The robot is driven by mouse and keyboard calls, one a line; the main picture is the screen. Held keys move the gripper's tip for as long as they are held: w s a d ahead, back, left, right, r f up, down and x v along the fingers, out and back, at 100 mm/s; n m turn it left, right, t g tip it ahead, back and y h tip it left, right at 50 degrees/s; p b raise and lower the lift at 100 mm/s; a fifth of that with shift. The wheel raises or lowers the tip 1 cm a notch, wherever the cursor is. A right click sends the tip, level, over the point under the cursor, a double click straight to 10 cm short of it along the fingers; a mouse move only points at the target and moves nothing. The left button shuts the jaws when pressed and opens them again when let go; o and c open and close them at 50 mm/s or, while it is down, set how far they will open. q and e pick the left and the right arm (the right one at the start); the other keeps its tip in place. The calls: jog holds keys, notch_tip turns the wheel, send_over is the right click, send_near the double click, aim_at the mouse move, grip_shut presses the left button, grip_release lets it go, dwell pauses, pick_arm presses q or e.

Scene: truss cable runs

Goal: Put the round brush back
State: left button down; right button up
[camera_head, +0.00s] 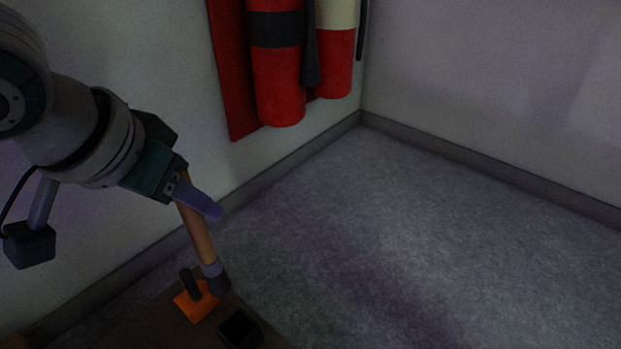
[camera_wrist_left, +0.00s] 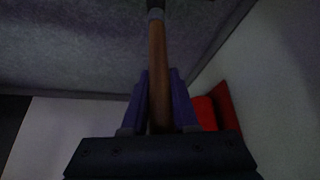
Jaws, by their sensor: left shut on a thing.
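The round brush has a wooden handle (camera_head: 196,232), a grey ferrule and a dark round head (camera_head: 219,284). My left gripper (camera_head: 197,197) is shut on the upper handle, and the brush hangs head down, slightly tilted. In the left wrist view the handle (camera_wrist_left: 157,55) runs between the two purple fingers (camera_wrist_left: 160,90). The brush head is over the brown surface (camera_head: 150,323), beside an orange piece (camera_head: 200,306); I cannot tell whether they touch. A black square open-topped holder (camera_head: 240,330) sits just right of and nearer than the head. My right gripper is not in view.
A dark upright peg or handle (camera_head: 190,284) stands at the orange piece. Red fire extinguishers (camera_head: 279,85) hang on a red board (camera_head: 228,70) on the left wall. The grey floor (camera_head: 430,240) to the right is clear.

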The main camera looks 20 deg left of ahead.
aim_at(224, 282)
pick_arm(q)
notch_tip(224, 282, down, 16)
jog(key=b, duration=1.1)
jog(key=shift+d+b, duration=0.1)
jog(key=shift+b, duration=0.25)
notch_tip(224, 282, down, 5)
jog(key=b, duration=0.3)
jog(key=shift+b, duration=0.35)
jog(key=c, duration=0.7)
grip_release()
